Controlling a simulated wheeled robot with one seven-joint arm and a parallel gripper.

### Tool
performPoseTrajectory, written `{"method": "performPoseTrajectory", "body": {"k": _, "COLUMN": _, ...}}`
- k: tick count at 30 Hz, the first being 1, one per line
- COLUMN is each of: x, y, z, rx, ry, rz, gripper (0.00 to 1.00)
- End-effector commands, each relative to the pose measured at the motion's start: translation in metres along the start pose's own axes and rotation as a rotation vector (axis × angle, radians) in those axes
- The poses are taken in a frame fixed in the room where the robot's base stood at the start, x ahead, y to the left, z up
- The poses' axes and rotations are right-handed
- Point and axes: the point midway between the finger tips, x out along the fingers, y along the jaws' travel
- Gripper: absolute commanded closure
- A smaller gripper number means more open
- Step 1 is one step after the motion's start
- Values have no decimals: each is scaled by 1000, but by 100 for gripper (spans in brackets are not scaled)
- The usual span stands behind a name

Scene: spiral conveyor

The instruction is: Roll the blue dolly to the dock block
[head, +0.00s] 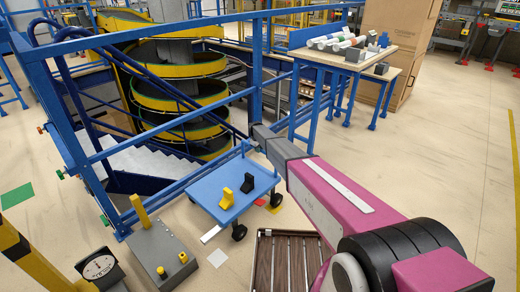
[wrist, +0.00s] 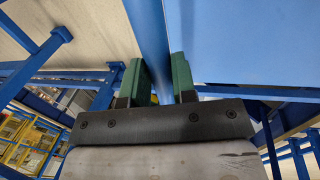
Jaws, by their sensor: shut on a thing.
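The blue dolly (head: 215,192) stands on its black wheels right of the blue-railed stairs. A yellow piece (head: 226,199) and a black piece (head: 248,184) sit on its deck. My gripper (head: 250,147) is at the dolly's far edge in the head view, small and partly hidden. In the wrist view, the green fingers of my gripper (wrist: 158,82) are shut around a blue bar (wrist: 152,35), taken as the dolly's handle. I cannot tell for sure which thing is the dock block; a white strip (head: 211,234) lies on the floor by the dolly's near side.
A grey box (head: 150,245) with yellow knobs and a post stands at the near left. A slatted dark frame (head: 262,262) lies in front of the dolly. Blue railing (head: 110,157) borders the spiral conveyor (head: 190,103). A blue-legged table (head: 318,62) stands behind. The right floor is open.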

Motion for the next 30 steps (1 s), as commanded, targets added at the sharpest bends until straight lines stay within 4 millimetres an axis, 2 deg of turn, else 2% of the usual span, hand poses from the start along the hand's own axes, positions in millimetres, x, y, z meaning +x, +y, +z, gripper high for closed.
{"method": "performPoseTrajectory", "body": {"k": 9, "x": -17, "y": -80, "z": 2, "rx": -4, "ry": 0, "rz": -3, "gripper": 100}}
{"method": "performPoseTrajectory", "body": {"k": 12, "x": -21, "y": -98, "z": 2, "rx": -1, "ry": 0, "rz": -3, "gripper": 100}}
{"method": "performPoseTrajectory", "body": {"k": 15, "x": -22, "y": -105, "z": 1, "rx": -1, "ry": 0, "rz": -2, "gripper": 100}}
{"method": "performPoseTrajectory", "body": {"k": 23, "x": -22, "y": -107, "z": 0, "rx": 1, "ry": -1, "rz": -6, "gripper": 100}}
{"method": "performPoseTrajectory", "body": {"k": 24, "x": -22, "y": -107, "z": 0, "rx": 0, "ry": -1, "rz": -7, "gripper": 62}}
{"method": "performPoseTrajectory", "body": {"k": 25, "x": -22, "y": -107, "z": 0, "rx": 0, "ry": -1, "rz": -6, "gripper": 52}}
{"method": "performPoseTrajectory", "body": {"k": 26, "x": -22, "y": -107, "z": 0, "rx": 0, "ry": -1, "rz": -6, "gripper": 49}}
{"method": "performPoseTrajectory", "body": {"k": 30, "x": -22, "y": -106, "z": 0, "rx": 0, "ry": 0, "rz": -4, "gripper": 49}}
